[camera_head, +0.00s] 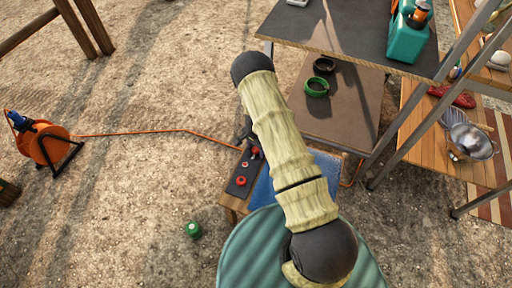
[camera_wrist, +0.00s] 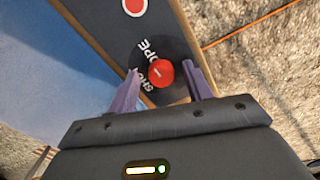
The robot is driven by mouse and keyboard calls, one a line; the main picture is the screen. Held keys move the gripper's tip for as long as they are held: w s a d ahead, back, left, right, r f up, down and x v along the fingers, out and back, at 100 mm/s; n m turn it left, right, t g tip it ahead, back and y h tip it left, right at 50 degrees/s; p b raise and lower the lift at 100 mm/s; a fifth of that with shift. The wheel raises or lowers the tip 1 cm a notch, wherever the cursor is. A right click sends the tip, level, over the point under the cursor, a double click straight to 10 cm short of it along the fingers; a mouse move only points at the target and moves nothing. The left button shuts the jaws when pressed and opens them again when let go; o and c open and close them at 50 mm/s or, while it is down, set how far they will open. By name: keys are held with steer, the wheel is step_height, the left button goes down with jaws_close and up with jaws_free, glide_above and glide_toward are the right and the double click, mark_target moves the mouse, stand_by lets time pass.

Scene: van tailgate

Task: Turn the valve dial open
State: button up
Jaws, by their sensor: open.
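In the wrist view a red valve dial (camera_wrist: 161,74) with a pale mark sits on a black disc (camera_wrist: 176,96). White lettering on the disc is partly legible, with "OPE" readable. My gripper (camera_wrist: 160,70) is open, with one purple finger on each side of the dial. The left finger stands a little apart from it; the right is close, and I cannot tell whether it touches. The dial is on a dark panel (camera_wrist: 98,12), also visible in the head view (camera_head: 237,188) with red controls. There my arm hides most of the gripper.
Another red control (camera_wrist: 134,7) lies further along the panel. A blue surface (camera_wrist: 40,85) adjoins it. An orange hose (camera_head: 150,132) runs from a reel (camera_head: 45,146) to the panel area. A shelf with a teal canister (camera_head: 407,35) stands at right. Open ground lies left.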

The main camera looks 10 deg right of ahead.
step_height(320, 180, up, 17)
steer(key=p, duration=0.5)
steer(key=shift+r, duration=0.15)
steer(key=shift+r, duration=0.15)
stand_by(0.3)
step_height(320, 180, up, 15)
steer(key=n+t, duration=0.1)
steer(key=n, duration=0.4)
glide_above(256, 149)
steer(key=s, duration=0.7)
steer(key=s+r+n+t, duration=0.2)
steer(key=s+r+n, duration=0.4)
steer(key=s+r, duration=0.6)
steer(key=w+p+v, duration=0.2)
steer(key=p+v, duration=1.1)
steer(key=p, duration=0.2)
steer(key=w+r+p+v, duration=0.1)
steer(key=w+p+v, duration=0.2)
steer(key=p+v, duration=1.1)
steer(key=shift+a+r+p, duration=0.15)
steer(key=shift+p, duration=0.25)
